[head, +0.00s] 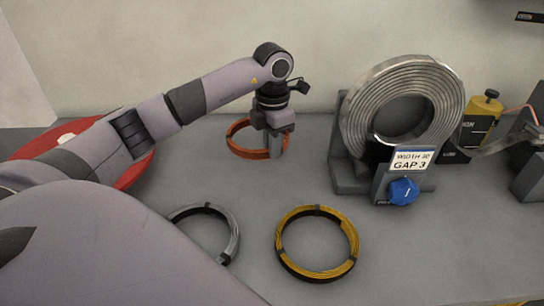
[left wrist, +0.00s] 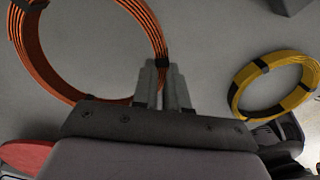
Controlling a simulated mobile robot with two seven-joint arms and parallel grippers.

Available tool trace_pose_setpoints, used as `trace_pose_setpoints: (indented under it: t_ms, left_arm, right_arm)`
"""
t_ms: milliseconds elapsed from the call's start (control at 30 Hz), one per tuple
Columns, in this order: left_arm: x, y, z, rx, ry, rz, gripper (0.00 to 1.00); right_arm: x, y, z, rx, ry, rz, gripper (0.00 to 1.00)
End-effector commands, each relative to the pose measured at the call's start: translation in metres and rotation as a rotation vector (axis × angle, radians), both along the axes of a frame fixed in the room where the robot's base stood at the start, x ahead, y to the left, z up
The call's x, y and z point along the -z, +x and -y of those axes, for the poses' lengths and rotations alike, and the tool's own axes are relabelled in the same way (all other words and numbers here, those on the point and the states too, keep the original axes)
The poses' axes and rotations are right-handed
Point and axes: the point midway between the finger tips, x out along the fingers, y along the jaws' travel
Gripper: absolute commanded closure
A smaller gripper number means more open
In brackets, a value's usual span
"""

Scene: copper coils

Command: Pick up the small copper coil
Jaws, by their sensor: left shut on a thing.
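The small copper coil (head: 238,149) is an orange-brown ring with black bands at the back centre of the grey table in the head view. It also shows large at the upper left of the left wrist view (left wrist: 154,32). My left gripper (head: 275,149) points down at the coil's right side. In the left wrist view its two fingers (left wrist: 164,86) are shut on the coil's rim beside a black band. The fingers hide a short part of the rim. I cannot tell whether the coil is clear of the table. My right gripper is not in view.
A yellow coil (head: 284,222) and a silver-grey coil (head: 236,238) lie nearer the front. A large metal coil (head: 360,100) stands on a grey holder with a blue knob (head: 403,191), right of the gripper. A red disc (head: 133,173) is at left.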

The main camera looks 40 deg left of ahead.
Motion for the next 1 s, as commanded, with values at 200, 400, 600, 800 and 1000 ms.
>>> trace_pose_setpoints:
  t_ms: [200,400,600,800,1000]
  left_arm:
    - [-0.061,0.001,0.0,-0.001,-0.001,0.01,1.0]
    - [-0.106,0.001,-0.001,-0.002,0.002,0.007,1.0]
    - [-0.134,0.0,-0.001,-0.002,0.001,0.006,1.0]
    - [-0.148,0.0,-0.001,-0.002,0.001,0.004,1.0]
    - [-0.153,-0.001,0.0,0.001,0.0,0.002,1.0]
  right_arm:
    - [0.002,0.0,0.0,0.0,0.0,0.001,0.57]
    - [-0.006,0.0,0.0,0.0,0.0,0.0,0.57]
    - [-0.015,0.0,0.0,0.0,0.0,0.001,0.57]
    - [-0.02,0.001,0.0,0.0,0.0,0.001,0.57]
    - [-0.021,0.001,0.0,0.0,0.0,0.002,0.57]
